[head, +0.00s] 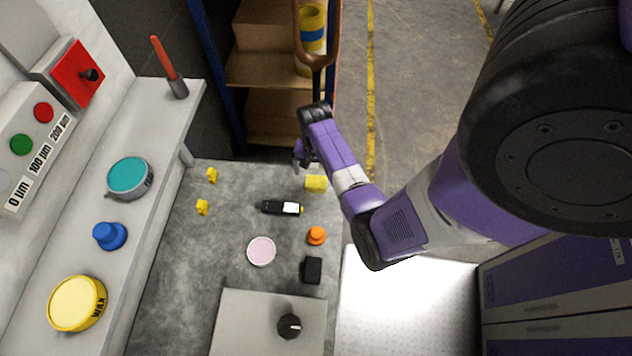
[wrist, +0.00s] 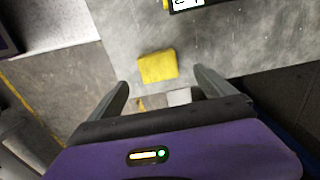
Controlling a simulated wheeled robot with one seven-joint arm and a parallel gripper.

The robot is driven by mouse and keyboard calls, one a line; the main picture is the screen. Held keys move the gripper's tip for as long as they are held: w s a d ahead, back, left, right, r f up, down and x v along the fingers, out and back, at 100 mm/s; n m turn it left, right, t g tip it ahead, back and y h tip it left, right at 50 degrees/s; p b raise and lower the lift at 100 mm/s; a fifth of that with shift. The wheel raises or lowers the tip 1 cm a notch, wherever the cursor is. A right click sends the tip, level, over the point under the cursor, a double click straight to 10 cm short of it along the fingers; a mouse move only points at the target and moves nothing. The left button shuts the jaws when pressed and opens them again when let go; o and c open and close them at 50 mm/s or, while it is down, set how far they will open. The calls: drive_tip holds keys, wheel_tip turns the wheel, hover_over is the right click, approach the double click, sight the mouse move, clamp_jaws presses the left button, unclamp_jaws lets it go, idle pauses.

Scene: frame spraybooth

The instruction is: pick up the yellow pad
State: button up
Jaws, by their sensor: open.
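The yellow pad (head: 316,183) lies flat on the grey worktop, near its far right edge. In the wrist view the yellow pad (wrist: 158,66) is a small block ahead of my gripper (wrist: 162,84), roughly centred between the fingers. My gripper is open and empty, apart from the pad. In the head view my gripper (head: 301,158) is small and partly hidden by my arm, just beyond the pad and slightly to its left.
On the worktop (head: 215,255) are a black bottle (head: 280,208), an orange knob (head: 316,236), a pink disc (head: 261,251), a black block (head: 312,270) and two small yellow pieces (head: 202,207). A shelf rack (head: 268,70) stands behind. Bare worktop surrounds the pad.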

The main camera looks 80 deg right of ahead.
sight(316, 181)
wheel_tip(316, 181, down, 7)
drive_tip(key=shift+s+a+f, duration=0.1)
drive_tip(key=shift+s+f, duration=0.05)
idle(0.4)
drive_tip(key=shift+c, duration=0.4)
drive_tip(key=c, duration=1.4)
drive_tip(key=shift+o, duration=0.2)
wheel_tip(316, 181, up, 20)
drive_tip(key=p, duration=0.1)
